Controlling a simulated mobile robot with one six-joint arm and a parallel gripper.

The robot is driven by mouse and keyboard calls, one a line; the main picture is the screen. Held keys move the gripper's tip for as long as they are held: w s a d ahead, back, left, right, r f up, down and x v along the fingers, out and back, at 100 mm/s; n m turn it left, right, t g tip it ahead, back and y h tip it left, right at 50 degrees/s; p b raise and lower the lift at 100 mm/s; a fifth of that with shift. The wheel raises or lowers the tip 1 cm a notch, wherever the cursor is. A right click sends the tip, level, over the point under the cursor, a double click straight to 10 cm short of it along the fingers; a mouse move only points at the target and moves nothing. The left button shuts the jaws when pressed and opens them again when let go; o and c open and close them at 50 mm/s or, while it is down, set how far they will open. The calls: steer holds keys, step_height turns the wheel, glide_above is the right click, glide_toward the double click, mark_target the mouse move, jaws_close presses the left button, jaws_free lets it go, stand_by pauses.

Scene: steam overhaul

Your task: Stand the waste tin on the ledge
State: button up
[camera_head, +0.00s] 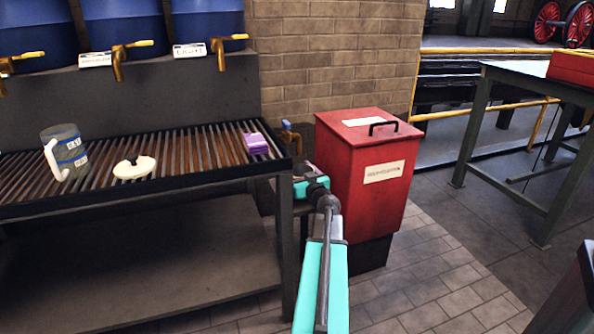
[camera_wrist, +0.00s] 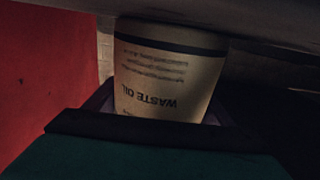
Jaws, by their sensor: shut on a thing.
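The waste tin (camera_wrist: 165,75) fills the middle of the wrist view. It is cream with a dark band, and its "WASTE OIL" lettering appears upside down there. My gripper (camera_wrist: 150,112) is shut on it, with dark jaws around its lower part in that picture. In the head view my gripper (camera_head: 308,186) is low between the right end of the slatted bench and the red bin, mostly hidden by my arm. The tin cannot be made out clearly there. I cannot tell which surface is the ledge, or whether the tin touches anything below.
The red lidded bin (camera_head: 365,170) stands close on the right of my gripper. The slatted bench (camera_head: 150,203) holds a jug (camera_head: 68,155), a white lid (camera_head: 134,167) and a purple block (camera_head: 256,144).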

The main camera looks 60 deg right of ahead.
steer(key=o, duration=1.2)
steer(key=shift+r, duration=0.1)
steer(key=shift+p+v, duration=0.4)
steer(key=shift+v, duration=0.45)
steer(key=p+v, duration=0.3)
steer(key=v, duration=0.5)
steer(key=shift+s+a+r, duration=0.15)
steer(key=shift+s, duration=0.1)
steer(key=shift+p+v, duration=0.5)
steer(key=shift+v, duration=0.4)
